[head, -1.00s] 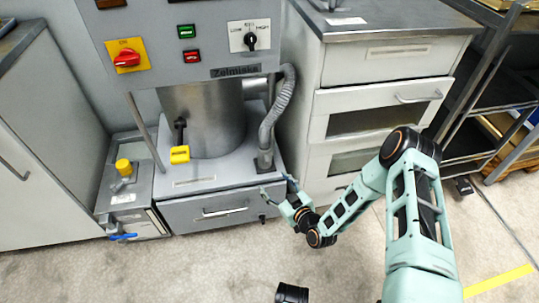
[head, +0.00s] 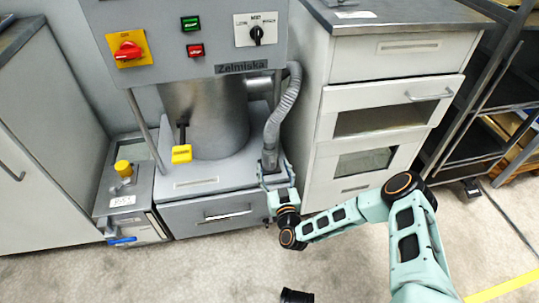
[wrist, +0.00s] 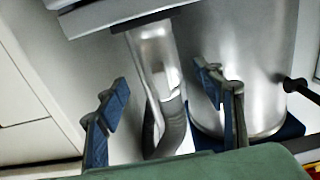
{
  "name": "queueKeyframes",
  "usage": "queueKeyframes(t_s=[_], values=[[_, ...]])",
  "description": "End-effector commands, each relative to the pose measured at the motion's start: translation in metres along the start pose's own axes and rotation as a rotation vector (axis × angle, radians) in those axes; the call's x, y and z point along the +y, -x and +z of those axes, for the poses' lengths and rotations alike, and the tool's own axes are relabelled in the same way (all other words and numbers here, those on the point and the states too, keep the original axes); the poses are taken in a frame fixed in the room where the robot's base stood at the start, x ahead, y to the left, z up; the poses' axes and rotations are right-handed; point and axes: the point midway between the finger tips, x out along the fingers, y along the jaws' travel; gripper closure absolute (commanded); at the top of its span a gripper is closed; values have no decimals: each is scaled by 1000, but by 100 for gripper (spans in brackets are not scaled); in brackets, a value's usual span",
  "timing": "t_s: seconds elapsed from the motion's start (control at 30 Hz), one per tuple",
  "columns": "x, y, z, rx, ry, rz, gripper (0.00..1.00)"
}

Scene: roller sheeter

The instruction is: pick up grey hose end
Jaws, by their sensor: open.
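The grey hose (head: 284,105) curves down from the machine's side pipe, and its grey end (head: 269,158) stands at the right edge of the machine's base. My gripper (head: 273,172) is open at this end, with its fingers low beside it. In the wrist view, the ribbed grey hose (wrist: 174,128) shows between the two open blue-padded fingers of my gripper (wrist: 162,88). Gaps show on both sides, and the lowest part of the hose is hidden behind my green gripper body.
A grey drawer cabinet (head: 385,100) stands close on the right. A small box with a yellow knob (head: 123,168) is at the left. The floor in front is mostly clear.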

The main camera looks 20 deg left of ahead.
Motion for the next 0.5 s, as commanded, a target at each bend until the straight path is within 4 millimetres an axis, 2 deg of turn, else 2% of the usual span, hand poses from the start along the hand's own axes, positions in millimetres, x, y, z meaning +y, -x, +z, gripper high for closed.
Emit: queueKeyframes(t_s=[0.1,0.23,0.5], values=[[0,-20,2,3,1,1,38],[0,-36,1,2,1,1,38],[0,-41,-2,1,1,0,38]])
